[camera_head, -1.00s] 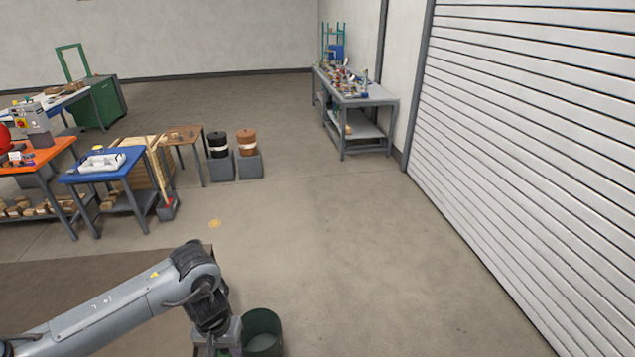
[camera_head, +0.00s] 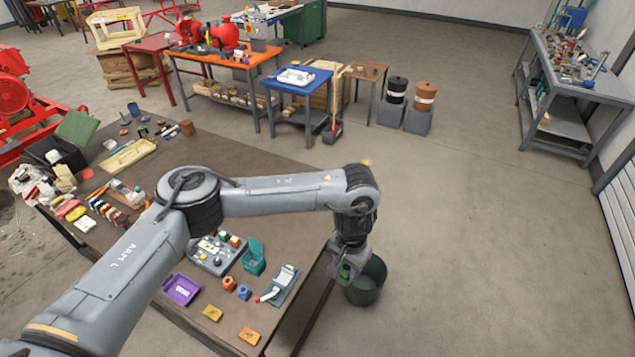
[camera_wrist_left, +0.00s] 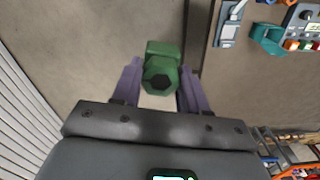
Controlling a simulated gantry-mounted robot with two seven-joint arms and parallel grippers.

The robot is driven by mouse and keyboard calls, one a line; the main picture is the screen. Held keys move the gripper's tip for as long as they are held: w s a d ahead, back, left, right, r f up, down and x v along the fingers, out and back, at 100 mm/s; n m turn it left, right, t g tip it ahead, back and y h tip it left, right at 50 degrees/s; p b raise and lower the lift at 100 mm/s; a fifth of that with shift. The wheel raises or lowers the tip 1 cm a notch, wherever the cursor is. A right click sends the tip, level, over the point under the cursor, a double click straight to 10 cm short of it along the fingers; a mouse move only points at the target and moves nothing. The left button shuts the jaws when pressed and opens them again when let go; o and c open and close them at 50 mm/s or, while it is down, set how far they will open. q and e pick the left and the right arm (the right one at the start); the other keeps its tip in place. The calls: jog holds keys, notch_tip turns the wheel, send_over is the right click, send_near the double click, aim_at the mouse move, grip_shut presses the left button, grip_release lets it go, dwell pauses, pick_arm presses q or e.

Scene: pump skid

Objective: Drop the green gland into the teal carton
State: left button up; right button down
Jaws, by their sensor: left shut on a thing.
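My left gripper (camera_head: 347,270) is shut on the green gland (camera_wrist_left: 161,73), a hex-ended piece held between the two fingers in the left wrist view. The gland is small and mostly hidden by the gripper in the head view. The gripper hangs just past the right edge of the brown table. The teal carton (camera_head: 254,262) stands open on that table, left of the gripper and apart from it. The carton also shows at the upper right of the left wrist view (camera_wrist_left: 267,40). My right gripper is not in view.
A dark green bin (camera_head: 367,284) stands on the floor beside the gripper. Floor to the right is clear.

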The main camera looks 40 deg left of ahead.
pick_arm(q)
jog(key=m, duration=0.3)
jog(key=shift+m, duration=0.3)
jog(key=m, duration=0.3)
jog(key=shift+a, duration=0.25)
jog(key=w+a+f+m+b, duration=0.1)
jog(key=a+f+m+b, duration=0.4)
jog(key=a+f+b, duration=0.45)
jog(key=w+a+f+m+b, duration=0.1)
jog(key=a+f+m+b, duration=0.4)
jog(key=a, duration=0.8)
jog(key=s+a+f+b, duration=0.2)
jog(key=a+f+b, duration=0.2)
jog(key=a+f, duration=0.3)
jog(key=s+a+f+n+b, duration=0.1)
jog(key=s+a+f+b, duration=0.2)
jog(key=a+f+b, duration=0.2)
jog(key=shift+a+f, duration=1.6)
jog(key=shift+a, duration=1.55)
